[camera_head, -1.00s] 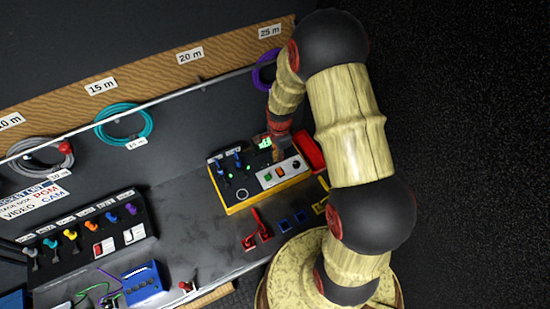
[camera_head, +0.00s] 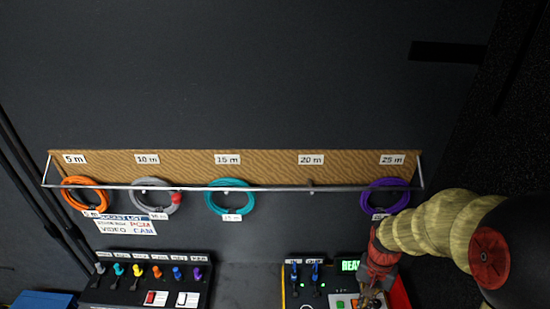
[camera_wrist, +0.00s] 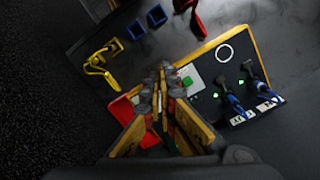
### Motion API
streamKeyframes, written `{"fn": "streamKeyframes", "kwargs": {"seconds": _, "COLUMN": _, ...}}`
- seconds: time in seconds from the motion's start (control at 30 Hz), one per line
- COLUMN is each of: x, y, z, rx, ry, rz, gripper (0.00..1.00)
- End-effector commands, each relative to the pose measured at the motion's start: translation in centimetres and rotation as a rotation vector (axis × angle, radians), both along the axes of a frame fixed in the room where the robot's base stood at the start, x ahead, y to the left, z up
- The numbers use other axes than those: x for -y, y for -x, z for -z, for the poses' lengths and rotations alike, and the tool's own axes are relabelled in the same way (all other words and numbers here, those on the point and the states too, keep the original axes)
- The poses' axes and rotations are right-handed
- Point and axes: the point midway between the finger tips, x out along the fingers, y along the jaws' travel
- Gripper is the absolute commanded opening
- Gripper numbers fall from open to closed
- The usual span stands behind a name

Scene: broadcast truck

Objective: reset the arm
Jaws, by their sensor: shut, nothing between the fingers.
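My gripper (camera_head: 372,297) is at the lower right of the head view, above the right part of the yellow-edged control box (camera_head: 283,290). In the wrist view my gripper (camera_wrist: 163,70) is shut and empty, its fingertips together over the edge of the box (camera_wrist: 205,48). Whether the fingertips touch the box cannot be told. Two blue-plugged leads (camera_wrist: 240,105) sit in the box, beside small green lights. My arm comes in from the right of the head view.
Coils of orange (camera_head: 85,195), grey (camera_head: 155,196), teal (camera_head: 230,196) and purple (camera_head: 385,196) cable hang on a labelled rack. A switch panel (camera_head: 150,285) stands at lower left. Beside the box are a red bin (camera_wrist: 122,108), a yellow handle (camera_wrist: 100,68) and blue sockets (camera_wrist: 137,30).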

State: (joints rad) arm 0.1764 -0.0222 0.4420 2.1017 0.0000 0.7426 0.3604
Motion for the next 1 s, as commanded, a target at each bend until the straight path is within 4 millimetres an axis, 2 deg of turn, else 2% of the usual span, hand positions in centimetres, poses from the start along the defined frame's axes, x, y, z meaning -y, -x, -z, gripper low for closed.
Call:
{"fn": "streamKeyframes", "kwargs": {"seconds": 0.2, "x": -1.8, "y": 2.6, "z": -4.9, "rx": 0.107, "ry": 0.003, "rz": -0.248, "gripper": 0.00}}
{"fn": "streamKeyframes", "kwargs": {"seconds": 0.4, "x": -3.3, "y": 5.4, "z": -8.2, "rx": 0.218, "ry": 0.027, "rz": -0.405, "gripper": 0.00}}
{"fn": "streamKeyframes", "kwargs": {"seconds": 0.7, "x": -5.2, "y": 8.6, "z": -11.6, "rx": 0.445, "ry": 0.088, "rz": -0.494, "gripper": 0.00}}
{"fn": "streamKeyframes", "kwargs": {"seconds": 0.9, "x": -6.1, "y": 9.3, "z": -13.7, "rx": 0.581, "ry": 0.120, "rz": -0.520, "gripper": 0.00}}
{"fn": "streamKeyframes", "kwargs": {"seconds": 1.0, "x": -6.3, "y": 9.4, "z": -13.7, "rx": 0.605, "ry": 0.124, "rz": -0.528, "gripper": 0.00}}
